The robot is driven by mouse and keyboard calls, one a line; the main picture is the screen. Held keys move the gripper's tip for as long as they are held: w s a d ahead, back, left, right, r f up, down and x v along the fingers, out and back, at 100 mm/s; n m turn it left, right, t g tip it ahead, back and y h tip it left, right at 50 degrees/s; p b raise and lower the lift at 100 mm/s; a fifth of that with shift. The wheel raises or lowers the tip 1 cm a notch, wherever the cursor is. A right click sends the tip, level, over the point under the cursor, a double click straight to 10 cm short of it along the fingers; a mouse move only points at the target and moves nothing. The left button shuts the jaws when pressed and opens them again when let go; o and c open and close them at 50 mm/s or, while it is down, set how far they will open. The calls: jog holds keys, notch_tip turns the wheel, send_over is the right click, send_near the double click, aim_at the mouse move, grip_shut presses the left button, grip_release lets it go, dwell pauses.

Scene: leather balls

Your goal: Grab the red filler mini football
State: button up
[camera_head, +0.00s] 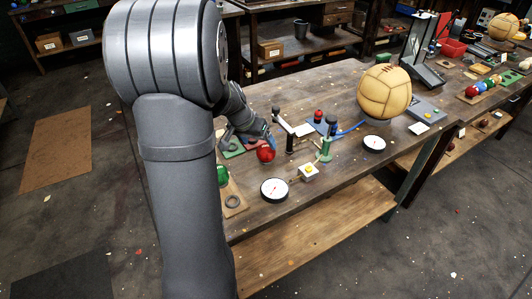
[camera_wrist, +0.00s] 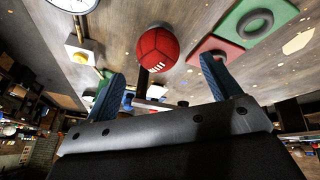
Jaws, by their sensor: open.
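The red mini football (camera_head: 265,155) sits on the dark wooden workbench, close to my gripper (camera_head: 270,141), which is partly hidden by my arm. In the wrist view the red football (camera_wrist: 157,46) shows pale lacing and lies just beyond the fingertips, in line with the gap between them. My gripper (camera_wrist: 162,70) is open, with one blue finger to each side of that gap. Nothing is held, and I see no clear contact with the ball.
The workbench (camera_head: 330,168) also bears a large tan ball (camera_head: 385,93), a white gauge (camera_head: 274,190), a second gauge (camera_head: 374,143) and a green stand (camera_head: 325,150). A green ball (camera_head: 222,175) is at the left edge. In the wrist view, a red pad (camera_wrist: 215,52) lies beside the football.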

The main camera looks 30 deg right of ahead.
aim_at(263, 148)
jog(key=x, duration=0.7)
jog(key=shift+s+f, duration=0.2)
jog(key=shift+f, duration=0.05)
jog(key=c, duration=1.2)
jog(key=shift+o, duration=0.2)
jog(key=shift+r, duration=0.2)
